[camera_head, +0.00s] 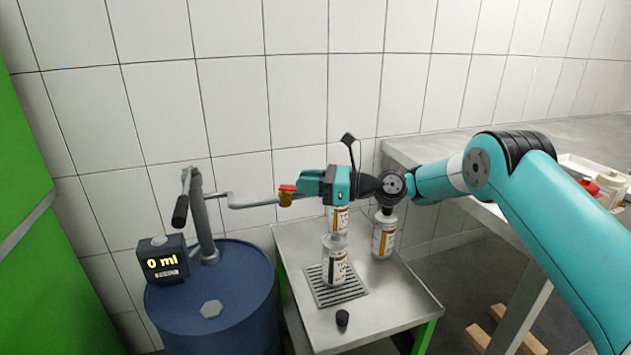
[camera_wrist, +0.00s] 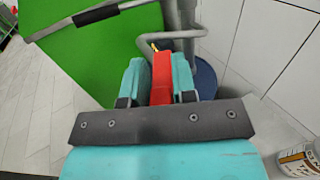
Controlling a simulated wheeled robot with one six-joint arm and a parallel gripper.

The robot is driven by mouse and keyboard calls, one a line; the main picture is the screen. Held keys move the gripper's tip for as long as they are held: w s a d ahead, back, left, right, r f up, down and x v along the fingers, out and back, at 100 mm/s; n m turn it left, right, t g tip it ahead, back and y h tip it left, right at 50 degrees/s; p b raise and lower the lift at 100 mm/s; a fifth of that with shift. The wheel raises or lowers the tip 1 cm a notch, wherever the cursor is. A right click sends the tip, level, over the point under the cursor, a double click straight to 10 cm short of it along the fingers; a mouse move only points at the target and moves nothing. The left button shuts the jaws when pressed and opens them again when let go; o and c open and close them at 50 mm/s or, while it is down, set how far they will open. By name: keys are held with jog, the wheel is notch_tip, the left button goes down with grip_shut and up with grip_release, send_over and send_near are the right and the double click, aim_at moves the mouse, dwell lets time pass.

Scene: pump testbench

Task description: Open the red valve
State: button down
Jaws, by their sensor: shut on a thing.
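The red valve (camera_head: 287,188) sits at the end of the grey pipe (camera_head: 245,204) that comes from the pump on the blue drum (camera_head: 214,305). My gripper (camera_head: 306,187) reaches it from the right and is shut on its red handle. In the wrist view the red handle (camera_wrist: 162,78) stands between the two teal fingers of my gripper (camera_wrist: 160,80). A bit of yellow shows beyond the handle. The rest of the valve body is hidden there. In the head view the handle lies roughly in line with the pipe.
A black cap (camera_head: 342,318) lies near the front. A display (camera_head: 162,260) on the drum reads 0 ml. A green panel (camera_head: 30,230) stands left.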

jog(key=shift+w+n+g, duration=0.25)
jog(key=shift+n+g, duration=0.25)
jog(key=shift+g, duration=0.3)
jog(key=c, duration=1)
grip_release()
jog(key=shift+c, duration=0.2)
jog(key=shift+d+g, duration=0.15)
jog(key=shift+g, duration=0.15)
